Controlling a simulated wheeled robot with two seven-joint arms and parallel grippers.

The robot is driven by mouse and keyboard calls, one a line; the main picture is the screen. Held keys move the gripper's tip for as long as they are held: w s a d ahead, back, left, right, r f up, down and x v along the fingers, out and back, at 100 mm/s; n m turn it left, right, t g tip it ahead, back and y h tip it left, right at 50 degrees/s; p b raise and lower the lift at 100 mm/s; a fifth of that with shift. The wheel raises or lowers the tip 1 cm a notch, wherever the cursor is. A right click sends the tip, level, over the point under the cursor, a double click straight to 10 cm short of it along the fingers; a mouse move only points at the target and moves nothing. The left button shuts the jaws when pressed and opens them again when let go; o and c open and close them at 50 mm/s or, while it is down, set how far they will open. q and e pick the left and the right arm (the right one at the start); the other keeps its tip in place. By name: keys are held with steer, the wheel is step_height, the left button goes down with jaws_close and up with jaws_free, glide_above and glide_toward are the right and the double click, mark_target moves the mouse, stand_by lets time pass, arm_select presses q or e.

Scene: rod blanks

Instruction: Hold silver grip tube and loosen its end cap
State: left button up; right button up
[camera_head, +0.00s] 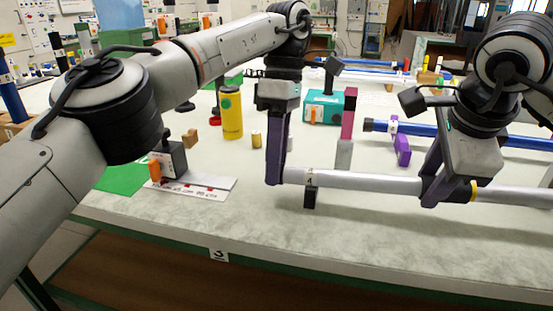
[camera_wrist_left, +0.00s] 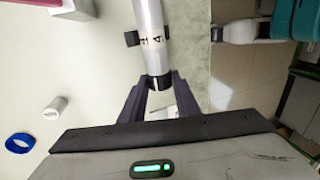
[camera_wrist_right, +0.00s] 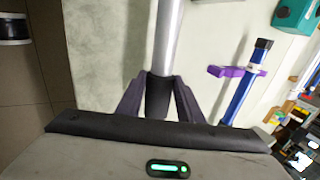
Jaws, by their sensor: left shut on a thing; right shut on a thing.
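The silver tube (camera_head: 370,183) lies level above the table's front edge, running right. Its left end cap is dark in the left wrist view (camera_wrist_left: 158,83), just beyond a band of black marks. My left gripper (camera_head: 275,178) is shut on this end cap, one finger on each side. My right gripper (camera_head: 437,188) is shut on a black grip section (camera_wrist_right: 158,97) of the tube farther right. A yellow ring (camera_head: 473,190) sits on the tube just right of that gripper. Fingers partly hide the cap and the grip section.
A small black support (camera_head: 310,196) stands under the tube near its left end. Behind are a blue tube (camera_head: 420,129) on a purple holder (camera_head: 402,149), a teal box (camera_head: 325,106) and a yellow cylinder (camera_head: 231,113). The table front is clear.

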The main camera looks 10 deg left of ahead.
arm_select(q)
steer(key=shift+w+r, duration=0.25)
steer(key=shift+r, duration=0.3)
steer(key=o, duration=1.1)
steer(key=shift+c, duration=0.2)
